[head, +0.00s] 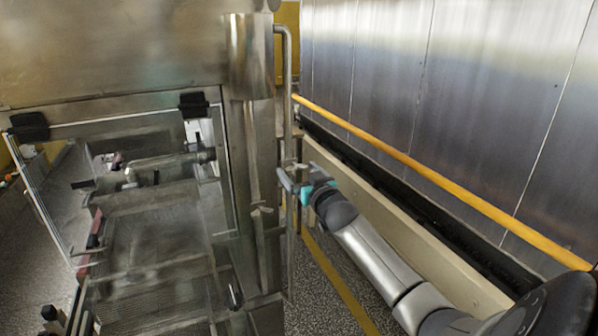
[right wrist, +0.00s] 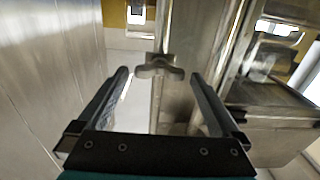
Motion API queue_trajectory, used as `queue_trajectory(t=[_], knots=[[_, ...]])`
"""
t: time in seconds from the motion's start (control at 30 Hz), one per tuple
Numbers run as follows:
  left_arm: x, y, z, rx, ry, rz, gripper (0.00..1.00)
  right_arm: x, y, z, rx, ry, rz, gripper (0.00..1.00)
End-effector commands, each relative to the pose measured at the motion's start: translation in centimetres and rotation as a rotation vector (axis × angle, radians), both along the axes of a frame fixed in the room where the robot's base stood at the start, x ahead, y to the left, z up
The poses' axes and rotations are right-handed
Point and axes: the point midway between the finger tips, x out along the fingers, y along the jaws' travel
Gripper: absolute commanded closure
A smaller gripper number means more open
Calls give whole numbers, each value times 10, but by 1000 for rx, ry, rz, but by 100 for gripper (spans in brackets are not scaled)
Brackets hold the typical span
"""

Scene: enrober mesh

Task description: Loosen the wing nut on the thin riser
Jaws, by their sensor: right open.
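The thin riser (head: 289,75) is a narrow steel pipe running down beside the machine's thick column in the head view. In the right wrist view, a grey metal wing nut (right wrist: 160,67) with two rounded wings sits in front of the upright riser (right wrist: 157,100). My right gripper (head: 292,175) is open at the riser. In the right wrist view its two fingers (right wrist: 158,75) point toward the wing nut, one on each side, with a gap on both sides. I cannot tell whether the nut lies between the tips or just beyond them. My left gripper is not in view.
The steel machine with its thick column (head: 250,130) and open mesh frame (head: 155,255) fills the left. A yellow rail (head: 430,170) runs along the steel wall at right, above a beige ledge (head: 400,225). Speckled floor shows between machine and ledge.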

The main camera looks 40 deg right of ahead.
Motion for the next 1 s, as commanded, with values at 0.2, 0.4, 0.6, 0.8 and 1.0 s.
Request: queue_trajectory(t=[0.2,0.4,0.6,0.8,1.0], knots=[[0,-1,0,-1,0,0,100,4,-2,0,-1,0,-1,0],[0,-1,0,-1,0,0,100,3,-1,0,-1,0,-1,2],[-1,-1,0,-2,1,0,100,3,-1,0,-1,0,0,25],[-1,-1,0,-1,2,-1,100,3,-1,0,-1,0,0,47],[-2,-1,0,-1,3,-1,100,3,-1,0,-1,1,0,70]])
